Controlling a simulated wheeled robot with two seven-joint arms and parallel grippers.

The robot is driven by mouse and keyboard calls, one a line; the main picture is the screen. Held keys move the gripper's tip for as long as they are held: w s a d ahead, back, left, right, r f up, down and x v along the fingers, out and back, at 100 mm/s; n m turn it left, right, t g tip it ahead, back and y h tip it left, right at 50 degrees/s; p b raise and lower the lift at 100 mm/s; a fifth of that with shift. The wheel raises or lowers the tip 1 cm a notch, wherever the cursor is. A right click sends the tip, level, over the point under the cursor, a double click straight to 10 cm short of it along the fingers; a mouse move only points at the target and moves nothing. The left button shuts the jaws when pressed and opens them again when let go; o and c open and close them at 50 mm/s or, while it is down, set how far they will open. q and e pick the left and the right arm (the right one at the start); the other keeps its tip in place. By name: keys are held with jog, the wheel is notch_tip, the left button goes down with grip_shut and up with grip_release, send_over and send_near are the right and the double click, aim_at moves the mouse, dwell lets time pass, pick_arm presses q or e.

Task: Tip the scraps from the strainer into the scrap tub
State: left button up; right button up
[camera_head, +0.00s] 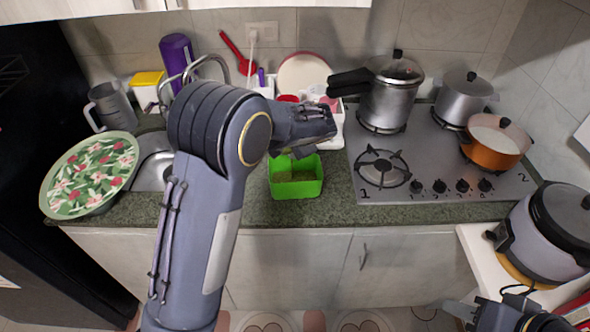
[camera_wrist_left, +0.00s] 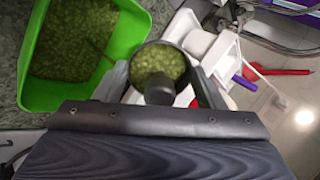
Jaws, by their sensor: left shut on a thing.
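The green scrap tub (camera_head: 297,188) stands on the counter left of the hob, with olive-green scraps low inside. In the left wrist view the tub (camera_wrist_left: 48,96) is at the upper left, with green scraps (camera_wrist_left: 72,40) spread over its floor. My left gripper (camera_wrist_left: 160,84) is shut on the dark handle of the strainer (camera_wrist_left: 160,92). The round strainer bowl shows green scraps (camera_wrist_left: 157,62) in it, beside the tub's right wall. In the head view my left arm hides the strainer. My right gripper (camera_head: 502,314) is at the lower right, its jaws unclear.
A floral bowl (camera_head: 90,175) sits at the left by the sink. The gas hob (camera_head: 440,165) carries two steel pots and an orange pan (camera_head: 490,152). A white rack (camera_wrist_left: 225,60) stands close behind the strainer. A rice cooker (camera_head: 545,235) is near my right gripper.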

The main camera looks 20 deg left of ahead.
pick_arm(q)
jog(key=shift+s+d+t+y+b, duration=0.3)
jog(key=shift+t+y+b, duration=0.25)
jog(key=shift+b, duration=1.15)
jog(key=shift+s+d+t+y+b, duration=0.15)
jog(key=shift+t+y+b, duration=0.25)
jog(key=shift+b, duration=0.95)
jog(key=shift+s+d+t+y+b, duration=0.2)
jog(key=shift+t+y+b, duration=0.4)
jog(key=shift+b, duration=0.95)
jog(key=shift+s+d+t+y+b, duration=0.2)
jog(key=shift+t+y+b, duration=0.3)
jog(key=shift+b, duration=1)
jog(key=shift+s+d+r+t+y+b, duration=0.25)
jog(key=shift+s+d+t+y+b, duration=0.3)
jog(key=shift+b, duration=1.85)
jog(key=shift+s+d+r+t+y+b, duration=0.25)
jog(key=shift+t+y+b, duration=0.4)
jog(key=shift+b, duration=1.7)
